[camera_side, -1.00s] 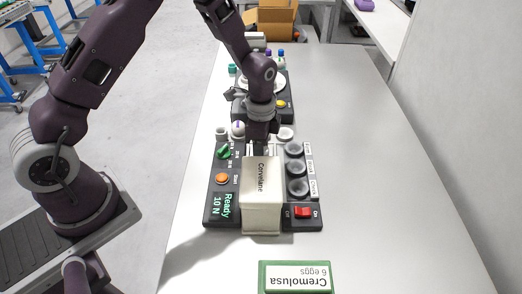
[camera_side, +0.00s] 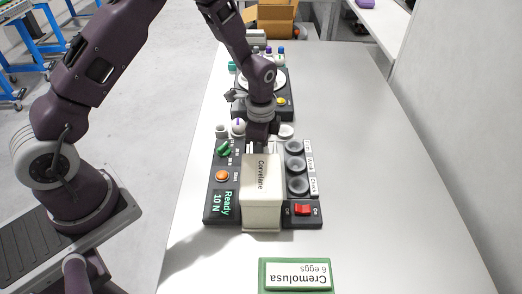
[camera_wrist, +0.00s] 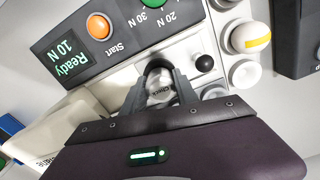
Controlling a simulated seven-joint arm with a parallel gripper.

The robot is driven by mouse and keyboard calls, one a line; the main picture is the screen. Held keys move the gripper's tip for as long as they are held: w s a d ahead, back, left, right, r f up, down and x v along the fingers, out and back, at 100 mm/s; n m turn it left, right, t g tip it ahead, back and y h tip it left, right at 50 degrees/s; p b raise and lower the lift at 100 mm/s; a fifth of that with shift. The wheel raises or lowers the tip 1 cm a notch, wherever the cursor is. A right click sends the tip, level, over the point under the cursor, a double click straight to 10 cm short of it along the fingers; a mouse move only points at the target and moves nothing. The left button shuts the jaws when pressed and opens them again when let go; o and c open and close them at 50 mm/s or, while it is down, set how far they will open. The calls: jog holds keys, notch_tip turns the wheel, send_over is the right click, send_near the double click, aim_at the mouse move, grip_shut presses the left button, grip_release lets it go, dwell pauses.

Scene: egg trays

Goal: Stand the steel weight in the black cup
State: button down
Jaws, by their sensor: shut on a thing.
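My gripper (camera_wrist: 163,90) is shut on a small grey metal piece, the steel weight (camera_wrist: 160,88), marked with dark lettering, between the fingertips in the wrist view. In the side view my gripper (camera_side: 261,148) is low over the dark-based tester, behind the cream box, which hides the fingertips and the weight. Several round dark-grey cups stand in a row on the right side of the tester, including a near one (camera_side: 298,186); labels beside them are too small to read surely. I cannot tell which one is the black cup.
The cream Corvelane box (camera_side: 262,205) stands close in front of my gripper. The tester has an orange button (camera_side: 222,175), a green display (camera_side: 223,204) and a red switch (camera_side: 303,209). A yellow-banded white ball (camera_wrist: 250,38) and a black knob (camera_wrist: 204,62) are near the fingers. The table's right is clear.

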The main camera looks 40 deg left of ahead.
jog(key=c, duration=0.9)
grip_release()
jog(key=shift+o, duration=0.2)
notch_tip(320, 180, up, 7)
jog(key=shift+r, duration=0.1)
notch_tip(320, 180, up, 6)
jog(key=shift+f, duration=0.15)
